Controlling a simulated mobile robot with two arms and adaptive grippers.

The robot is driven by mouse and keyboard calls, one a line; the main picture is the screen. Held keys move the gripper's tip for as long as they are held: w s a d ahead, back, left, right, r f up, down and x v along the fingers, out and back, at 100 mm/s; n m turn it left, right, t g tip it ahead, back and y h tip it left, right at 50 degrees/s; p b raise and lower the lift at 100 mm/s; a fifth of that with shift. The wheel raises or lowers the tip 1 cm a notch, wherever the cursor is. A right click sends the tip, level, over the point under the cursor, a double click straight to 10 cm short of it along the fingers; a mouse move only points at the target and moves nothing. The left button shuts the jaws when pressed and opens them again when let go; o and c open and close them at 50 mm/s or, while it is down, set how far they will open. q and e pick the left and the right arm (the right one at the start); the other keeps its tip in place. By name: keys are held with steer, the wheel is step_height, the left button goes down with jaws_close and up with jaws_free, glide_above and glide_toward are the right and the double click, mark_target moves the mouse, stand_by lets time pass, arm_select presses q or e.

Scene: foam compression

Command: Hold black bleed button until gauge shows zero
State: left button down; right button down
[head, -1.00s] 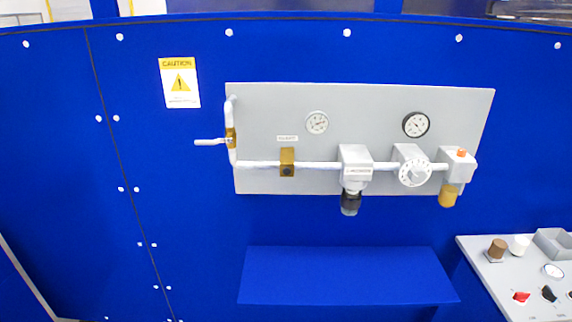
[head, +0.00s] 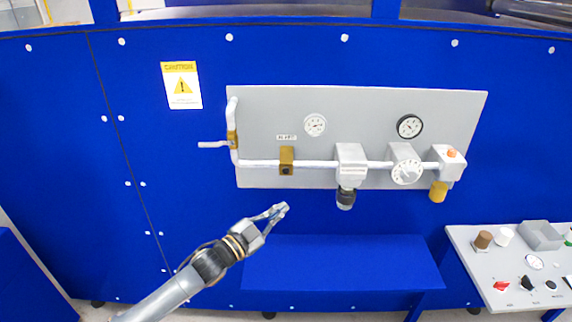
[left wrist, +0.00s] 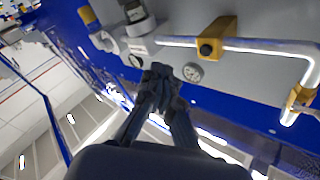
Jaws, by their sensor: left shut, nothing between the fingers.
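The black bleed button (head: 286,171) sits on the front of a brass block (head: 287,154) on the white pipe. In the left wrist view the black button (left wrist: 207,49) shows on its brass block, right of the fingertips. A white-faced gauge (head: 315,125) is above and right of the block; its needle is too small to read. A second, black-rimmed gauge (head: 410,126) is further right. My left gripper (head: 280,209) is shut and empty, below the button and apart from it in the head view. Its fingertips (left wrist: 163,72) show in the left wrist view. My right gripper is not in view.
The grey panel (head: 262,104) carries a lever valve (head: 214,144), a filter (head: 350,165) and a dial regulator (head: 406,171). A blue shelf (head: 340,262) juts out below. A control console (head: 515,283) stands at the lower right.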

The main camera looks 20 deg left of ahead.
mark_target(286, 170)
arm_select(q)
steer(key=r, duration=0.2)
steer(key=d+r+h, duration=0.1)
steer(key=shift+s+r+m, duration=0.15)
steer(key=shift+r+m, duration=0.2)
steer(key=shift+m, duration=0.05)
steer(key=w+a+b, duration=0.2)
steer(key=w+b, duration=0.2)
steer(key=w, duration=0.4)
steer(key=shift+w+a, duration=0.25)
steer(key=shift+w, duration=0.05)
steer(key=shift+w, duration=0.1)
stand_by(1.1)
steer(key=shift+w+a, duration=0.1)
steer(key=shift+w, duration=0.2)
